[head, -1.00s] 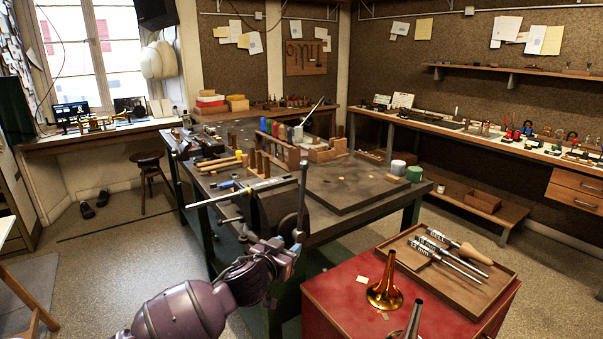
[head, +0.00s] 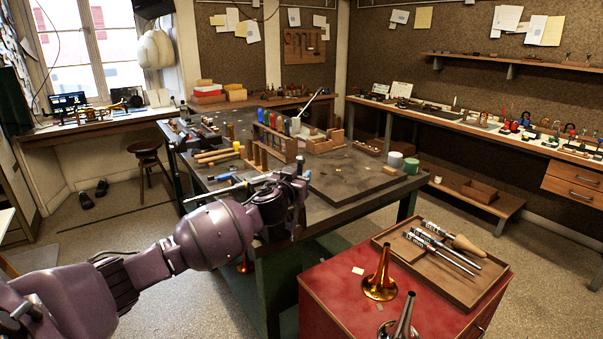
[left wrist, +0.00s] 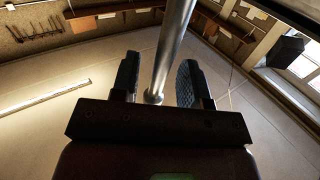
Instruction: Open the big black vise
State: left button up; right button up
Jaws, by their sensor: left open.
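The big black vise is mounted at the near corner of the workbench (head: 345,190). My left arm and gripper hide most of it in the head view. Its metal handle bar (left wrist: 172,45) shows in the left wrist view as a round steel rod with a wider end near the gripper's palm. My left gripper (head: 299,188) is at the vise's front. In the left wrist view, its open fingers (left wrist: 160,80) stand on either side of the bar, with gaps visible on both sides. My right gripper is not in view.
A red cabinet (head: 335,293) stands at the near right. It carries a brass bell (head: 380,280), another horn part (head: 402,318) and a wooden tray (head: 478,308) with tools. Racks of tools (head: 275,142) stand on the bench. A stool (head: 147,150) is on the open floor at left.

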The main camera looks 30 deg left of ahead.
pick_arm(q)
jog(key=shift+w+a, duration=0.25)
jog(key=shift+w, duration=0.95)
grip_shut()
